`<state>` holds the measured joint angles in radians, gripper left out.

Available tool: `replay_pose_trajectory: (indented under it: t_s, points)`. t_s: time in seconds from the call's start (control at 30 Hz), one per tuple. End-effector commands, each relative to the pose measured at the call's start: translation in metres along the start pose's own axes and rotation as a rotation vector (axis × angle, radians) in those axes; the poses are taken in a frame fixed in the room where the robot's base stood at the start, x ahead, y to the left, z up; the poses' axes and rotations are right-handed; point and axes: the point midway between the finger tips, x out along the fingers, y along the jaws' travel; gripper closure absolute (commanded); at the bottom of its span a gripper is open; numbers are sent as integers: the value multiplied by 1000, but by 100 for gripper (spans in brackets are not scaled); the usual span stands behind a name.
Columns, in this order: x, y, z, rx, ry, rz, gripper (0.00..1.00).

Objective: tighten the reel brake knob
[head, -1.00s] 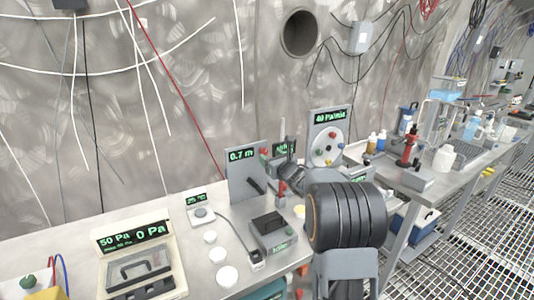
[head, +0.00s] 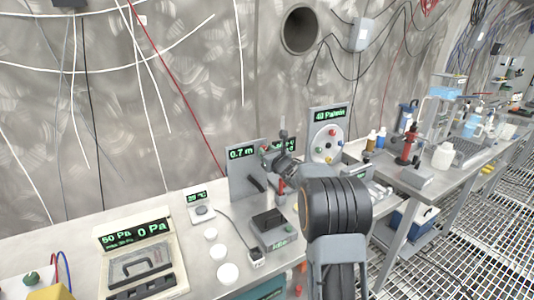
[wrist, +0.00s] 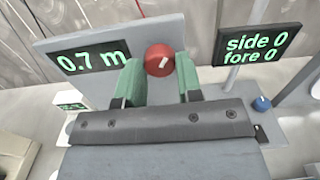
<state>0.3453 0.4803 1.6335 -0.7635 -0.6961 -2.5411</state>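The reel unit is a grey upright panel (head: 240,178) reading 0.7 m, on the bench in the head view; the panel also shows in the wrist view (wrist: 80,35). Its red round knob (wrist: 160,60) with a white mark shows in the wrist view. In the head view my wrist and gripper hide the knob. My gripper (wrist: 160,64) is open, with green-padded fingers on the left and right of the knob. The fingertips look level with the knob or just short of it; the depth is hard to tell. I see no clear contact.
A display post (wrist: 259,45) reading side 0, fore 0 stands just right of my gripper, with a small blue knob (wrist: 262,104) near it. A dial panel (head: 330,130) stands to the right. A small dark-topped box (head: 272,228) and white discs are on the bench in front.

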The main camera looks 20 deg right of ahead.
Motion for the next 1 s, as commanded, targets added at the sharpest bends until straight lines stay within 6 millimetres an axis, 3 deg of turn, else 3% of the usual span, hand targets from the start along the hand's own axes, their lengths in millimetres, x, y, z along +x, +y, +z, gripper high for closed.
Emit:
replay_pose_trajectory:
  t_s: [0.2, 0.57, 1.0]
  points:
    - [0, 0, 0, 0, 0, 0, 90]
    - [0, 0, -3, 81, 0, -1, 90]
    - [0, 0, -3, 462, 0, 0, 90]
